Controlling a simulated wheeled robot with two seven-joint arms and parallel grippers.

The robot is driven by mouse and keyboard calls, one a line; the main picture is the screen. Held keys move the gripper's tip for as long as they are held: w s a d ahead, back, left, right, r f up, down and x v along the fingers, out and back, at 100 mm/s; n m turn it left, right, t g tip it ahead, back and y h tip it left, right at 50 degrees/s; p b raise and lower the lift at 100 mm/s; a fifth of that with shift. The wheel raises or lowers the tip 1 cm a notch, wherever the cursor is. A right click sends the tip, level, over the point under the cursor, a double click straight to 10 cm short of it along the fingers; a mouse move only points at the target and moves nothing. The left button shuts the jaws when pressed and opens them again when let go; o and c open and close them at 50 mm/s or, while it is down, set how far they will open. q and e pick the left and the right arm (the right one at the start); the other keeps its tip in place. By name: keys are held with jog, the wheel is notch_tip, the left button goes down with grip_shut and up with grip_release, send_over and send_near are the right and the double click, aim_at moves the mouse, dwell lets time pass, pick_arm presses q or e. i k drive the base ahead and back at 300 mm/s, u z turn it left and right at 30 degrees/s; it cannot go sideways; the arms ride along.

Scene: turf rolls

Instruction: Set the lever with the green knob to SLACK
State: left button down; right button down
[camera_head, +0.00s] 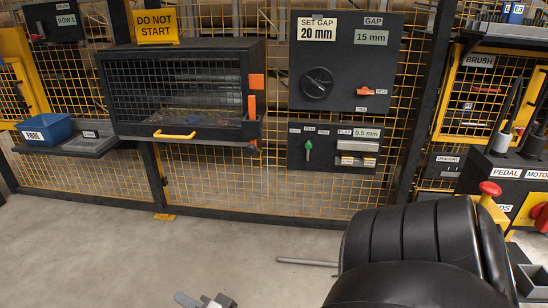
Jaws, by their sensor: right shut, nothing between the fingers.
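The lever with the green knob (309,145) is on the lower black panel (298,162) on the mesh fence. Its knob is at the top, so the lever stands about upright, under the middle of a row of small white labels. These labels are too small to read, so I cannot tell which is SLACK. My right gripper (206,301) shows only in part at the bottom edge, shut and empty, low and far from the lever. My left gripper is out of view.
A red knob (490,188) is at right. My black arm covers the lower right.

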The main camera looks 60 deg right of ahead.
aim_at(308, 145)
jog(key=i, duration=0.75)
jog(key=z, duration=2.9)
jog(key=i, duration=1.45)
jog(key=u, duration=1.05)
jog(key=i, duration=0.45)
jog(key=u, duration=0.25)
